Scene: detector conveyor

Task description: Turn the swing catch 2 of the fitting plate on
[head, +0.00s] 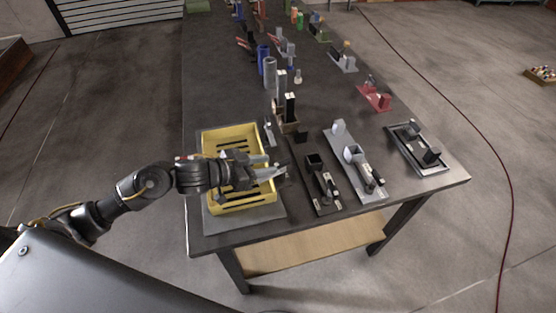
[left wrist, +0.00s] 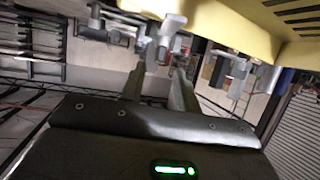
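A yellow slotted tray (head: 228,136) sits on a grey plate (head: 222,222) at the near left of the table. I take this plate to be the fitting plate, but no label shows. A grey catch-like part (head: 268,134) stands at the tray's right side. My left gripper (head: 281,172) reaches over the tray to its right edge and partly hides it. In the left wrist view its two fingers (left wrist: 160,82) are apart, with a grey lever-like part (left wrist: 166,38) just beyond the tips. Contact cannot be told. Which catch is number 2 is unclear. My right gripper is out of view.
To the right stand a dark plate (head: 313,188), a grey plate (head: 366,190) and a black-framed plate (head: 406,142), each with fittings. Many small items fill the table's far part.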

